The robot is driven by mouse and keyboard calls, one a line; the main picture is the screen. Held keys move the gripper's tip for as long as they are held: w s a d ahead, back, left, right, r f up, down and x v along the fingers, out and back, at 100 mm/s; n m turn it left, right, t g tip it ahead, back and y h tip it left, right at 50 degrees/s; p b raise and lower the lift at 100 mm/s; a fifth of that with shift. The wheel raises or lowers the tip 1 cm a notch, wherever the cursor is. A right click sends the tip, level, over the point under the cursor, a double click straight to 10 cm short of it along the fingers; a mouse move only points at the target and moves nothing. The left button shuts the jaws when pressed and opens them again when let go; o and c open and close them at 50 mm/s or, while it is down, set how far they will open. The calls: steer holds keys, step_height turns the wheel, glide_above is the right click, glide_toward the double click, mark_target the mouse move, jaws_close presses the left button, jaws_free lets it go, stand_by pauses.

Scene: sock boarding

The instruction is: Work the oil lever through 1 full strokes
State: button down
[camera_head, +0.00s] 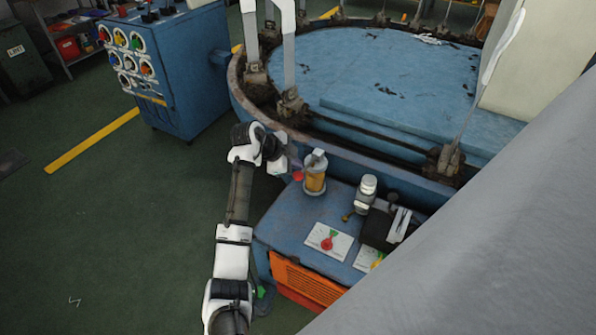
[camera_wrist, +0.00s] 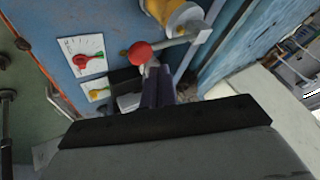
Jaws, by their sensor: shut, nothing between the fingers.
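The oil lever is a thin metal rod with a red ball knob (camera_head: 298,176). It sticks out from beside the amber oil reservoir (camera_head: 315,178) on the blue cabinet. In the wrist view the red knob (camera_wrist: 140,54) is at the upper centre, with its rod running right, below the yellow reservoir (camera_wrist: 172,12). My gripper (camera_head: 290,163) is at the lever's knob end, left of the reservoir. In the wrist view my gripper's closed fingers (camera_wrist: 153,72) end right by the knob and rod. I cannot tell whether they touch. Nothing is held between them.
The blue cabinet top (camera_head: 285,222) carries a white plate with a red dial (camera_head: 328,242) and a metal fitting (camera_head: 366,190). A large round blue table (camera_head: 390,80) with upright posts stands behind. A control console (camera_head: 165,70) is at left. Green floor is open at left.

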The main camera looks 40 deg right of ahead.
steer(key=shift+w+d+r+p, duration=0.15)
steer(key=shift+r+p, duration=0.65)
steer(key=shift+r, duration=0.45)
steer(key=shift+s+d+r+p, duration=0.1)
steer(key=shift+r+p, duration=0.65)
steer(key=shift+r, duration=0.45)
steer(key=shift+w, duration=0.1)
